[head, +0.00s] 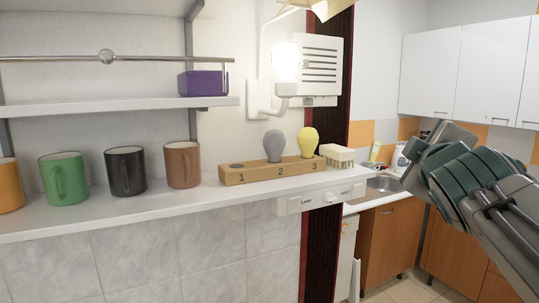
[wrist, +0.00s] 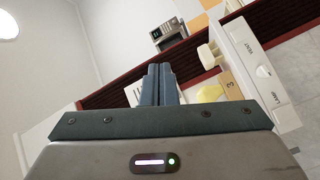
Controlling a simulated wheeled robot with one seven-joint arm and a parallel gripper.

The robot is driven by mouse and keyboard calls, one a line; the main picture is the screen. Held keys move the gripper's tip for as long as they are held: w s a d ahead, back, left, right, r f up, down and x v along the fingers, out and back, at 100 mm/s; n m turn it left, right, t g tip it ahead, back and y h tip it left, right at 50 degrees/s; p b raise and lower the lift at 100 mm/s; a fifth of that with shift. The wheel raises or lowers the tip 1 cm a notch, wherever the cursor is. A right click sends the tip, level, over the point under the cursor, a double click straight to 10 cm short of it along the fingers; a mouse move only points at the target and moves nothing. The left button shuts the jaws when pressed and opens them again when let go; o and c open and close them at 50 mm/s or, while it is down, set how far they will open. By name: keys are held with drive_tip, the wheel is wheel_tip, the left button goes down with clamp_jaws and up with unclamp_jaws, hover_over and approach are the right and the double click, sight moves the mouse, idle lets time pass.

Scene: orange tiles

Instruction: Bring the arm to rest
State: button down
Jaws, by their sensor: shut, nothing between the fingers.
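My arm reaches in from the right edge of the head view, in front of the sink corner. My gripper's fingers (wrist: 157,84) stand upright side by side in the wrist view, pressed together with nothing between them. In the head view the gripper's tip is hard to make out at the end of the arm. The gripper is apart from the shelf and touches nothing that I can see.
A lit lamp (head: 286,62) hangs above. A sink (head: 384,184) and white cupboards (head: 486,70) stand behind my arm.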

drive_tip(key=s+a+f+m+g+y, duration=0.1)
drive_tip(key=s+a+f+m+g, duration=0.15)
drive_tip(key=f, duration=0.75)
drive_tip(key=s+a+f+m+g+y, duration=0.1)
drive_tip(key=a+f+m+g, duration=0.2)
drive_tip(key=f, duration=0.7)
drive_tip(key=s+a+f+m+g+y+b, duration=0.1)
drive_tip(key=s+a+f+m+g, duration=0.1)
drive_tip(key=s+f, duration=0.3)
drive_tip(key=s+a+f+m+g+y, duration=0.2)
drive_tip(key=s+a+f+g, duration=0.2)
drive_tip(key=f, duration=0.8)
drive_tip(key=s+g, duration=0.1)
drive_tip(key=s, duration=0.1)
drive_tip(key=shift+s+f+b, duration=0.15)
drive_tip(key=shift+s+b, duration=0.15)
drive_tip(key=shift+b, duration=0.1)
drive_tip(key=shift+d+g, duration=0.1)
drive_tip(key=shift+g, duration=0.15)
